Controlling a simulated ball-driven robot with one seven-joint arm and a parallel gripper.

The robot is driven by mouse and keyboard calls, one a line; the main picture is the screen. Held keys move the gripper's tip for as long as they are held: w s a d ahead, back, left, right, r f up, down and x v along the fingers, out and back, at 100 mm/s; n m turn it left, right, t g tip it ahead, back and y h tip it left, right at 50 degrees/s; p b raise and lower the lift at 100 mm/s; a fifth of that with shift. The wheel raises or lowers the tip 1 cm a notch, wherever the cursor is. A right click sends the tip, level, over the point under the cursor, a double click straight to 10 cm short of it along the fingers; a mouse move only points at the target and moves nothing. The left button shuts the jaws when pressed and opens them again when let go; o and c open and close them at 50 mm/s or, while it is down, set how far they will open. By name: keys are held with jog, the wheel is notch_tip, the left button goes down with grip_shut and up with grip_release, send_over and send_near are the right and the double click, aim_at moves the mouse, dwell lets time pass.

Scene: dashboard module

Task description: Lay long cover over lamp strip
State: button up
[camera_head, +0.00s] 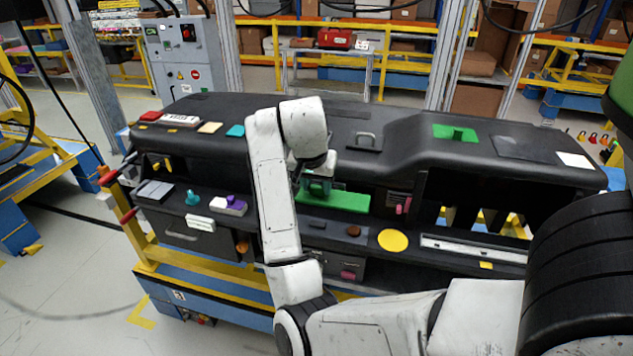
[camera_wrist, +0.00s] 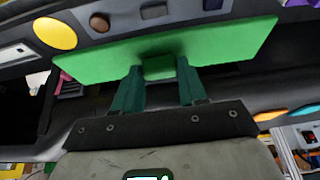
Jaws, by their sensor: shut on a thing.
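The long cover, a flat green rectangular plate (camera_head: 345,202) with a block-shaped handle, is in my gripper (camera_head: 317,188). In the wrist view the plate (camera_wrist: 225,45) spans most of the width, and the two dark green fingers of my gripper (camera_wrist: 157,70) are shut on its handle. The plate is in front of the dashboard's middle; whether it touches anything beneath is unclear. A long whitish strip (camera_head: 472,249), likely the lamp strip, lies uncovered on the lower ledge at the right. One end of it (camera_wrist: 14,52) shows at the left edge of the wrist view.
A yellow disc (camera_head: 392,240) and a brown knob (camera_head: 353,231) lie between plate and strip. A small yellow piece (camera_head: 486,265) is at the strip's front edge. The black dashboard (camera_head: 400,130) rises behind; another green plate with a knob (camera_head: 455,132) is on top.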

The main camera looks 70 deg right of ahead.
aim_at(316, 202)
jog(key=shift+f+b, duration=1.75)
jog(key=shift+f, duration=1.85)
jog(key=shift+f, duration=0.7)
jog(key=o, duration=1.2)
jog(key=shift+c, duration=0.2)
jog(key=shift+r+b, duration=0.1)
jog(key=shift+b, duration=0.2)
jog(key=p+v, duration=0.3)
jog(key=v, duration=0.7)
jog(key=shift+a+r, duration=0.2)
jog(key=shift+a, duration=0.05)
